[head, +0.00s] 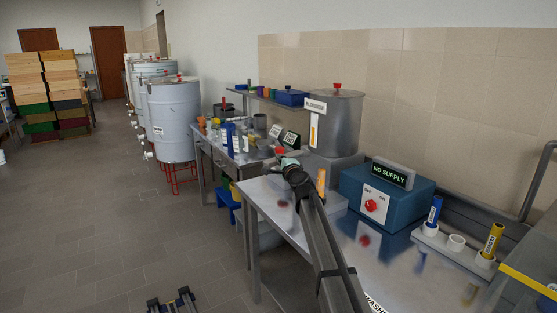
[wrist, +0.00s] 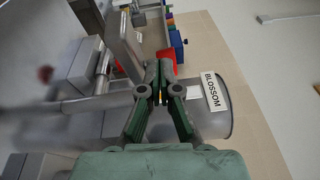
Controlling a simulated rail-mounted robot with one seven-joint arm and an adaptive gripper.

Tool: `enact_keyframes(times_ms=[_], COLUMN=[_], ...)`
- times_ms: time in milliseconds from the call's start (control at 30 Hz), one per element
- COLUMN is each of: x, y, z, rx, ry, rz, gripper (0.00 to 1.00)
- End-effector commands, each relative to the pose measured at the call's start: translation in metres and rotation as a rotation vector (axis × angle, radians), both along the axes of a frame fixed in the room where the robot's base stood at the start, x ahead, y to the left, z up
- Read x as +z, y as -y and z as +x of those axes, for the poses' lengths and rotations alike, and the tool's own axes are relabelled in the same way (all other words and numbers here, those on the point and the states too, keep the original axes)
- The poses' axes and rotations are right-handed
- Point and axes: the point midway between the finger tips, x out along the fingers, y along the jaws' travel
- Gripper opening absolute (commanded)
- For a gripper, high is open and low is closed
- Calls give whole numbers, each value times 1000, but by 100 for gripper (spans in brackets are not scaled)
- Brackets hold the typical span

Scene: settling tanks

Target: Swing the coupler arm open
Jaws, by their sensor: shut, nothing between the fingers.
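My gripper (wrist: 158,72) is shut and empty in the wrist view, its dark green fingers together in front of the steel tank. It also shows in the head view (head: 284,157), small and partly covered by my own arm, over the far end of the steel bench. The steel tank labelled BLOSSOM (head: 337,118) stands just right of it; the tank also shows in the wrist view (wrist: 217,122). A flat grey bar (wrist: 122,45) and a grey pipe (wrist: 98,102) lie left of the fingers. I cannot tell which part is the coupler arm, or whether the fingers touch anything.
A blue box (head: 388,196) with a red knob and a NO SUPPLY sign (head: 393,174) stands on the bench. Blue and yellow cylinders (head: 492,242) stand in a white holder at right. White drums (head: 173,118) stand beyond.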

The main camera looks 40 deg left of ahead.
Motion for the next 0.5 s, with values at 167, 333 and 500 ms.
enact_keyframes(times_ms=[167,333,500], x=[-2,-1,-2], y=[12,9,6], z=[-31,-64,-87], rx=[-4,-7,-8], ry=[2,2,2], rz=[1,1,1], gripper=[0,0,0])
